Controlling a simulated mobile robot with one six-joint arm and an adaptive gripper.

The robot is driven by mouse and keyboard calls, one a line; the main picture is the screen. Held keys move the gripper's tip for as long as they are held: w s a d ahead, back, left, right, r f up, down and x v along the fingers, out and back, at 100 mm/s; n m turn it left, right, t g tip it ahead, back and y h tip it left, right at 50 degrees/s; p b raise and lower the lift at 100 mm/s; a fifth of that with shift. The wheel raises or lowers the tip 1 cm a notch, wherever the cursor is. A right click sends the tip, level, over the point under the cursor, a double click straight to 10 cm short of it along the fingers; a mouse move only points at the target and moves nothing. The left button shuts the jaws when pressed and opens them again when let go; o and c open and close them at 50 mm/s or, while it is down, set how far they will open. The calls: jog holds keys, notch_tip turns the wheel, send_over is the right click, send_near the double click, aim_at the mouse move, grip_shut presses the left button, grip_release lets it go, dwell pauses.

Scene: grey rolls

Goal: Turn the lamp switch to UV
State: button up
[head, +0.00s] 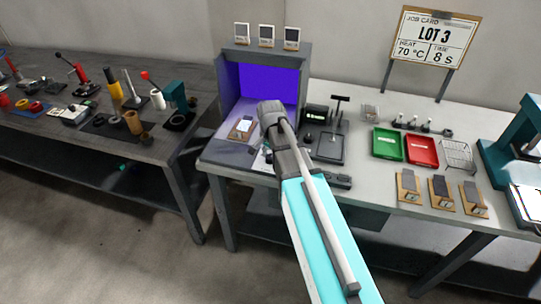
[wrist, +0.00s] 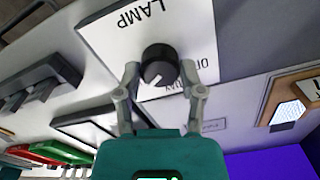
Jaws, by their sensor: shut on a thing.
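The lamp switch is a black round knob (wrist: 159,63) with a white pointer mark, on a white panel (wrist: 203,25) lettered LAMP. In the wrist view the pointer faces down and left. Part of an OFF label shows right of the knob, with partly covered lettering below it. I cannot read a UV label. My gripper (wrist: 160,70) is shut on the knob, one finger on each side. The booth (head: 268,80) glows violet inside.
A sample on a wooden holder (head: 241,128) lies at the booth's left. Black devices (head: 325,140) stand right of my arm. A green tray (head: 388,145) and a red tray (head: 422,151) lie farther right.

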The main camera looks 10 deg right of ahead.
jog(key=shift+s+m, duration=0.1)
jog(key=shift+m, duration=0.3)
jog(key=o, duration=1.2)
jog(key=shift+c, duration=0.2)
jog(key=shift+n, duration=0.5)
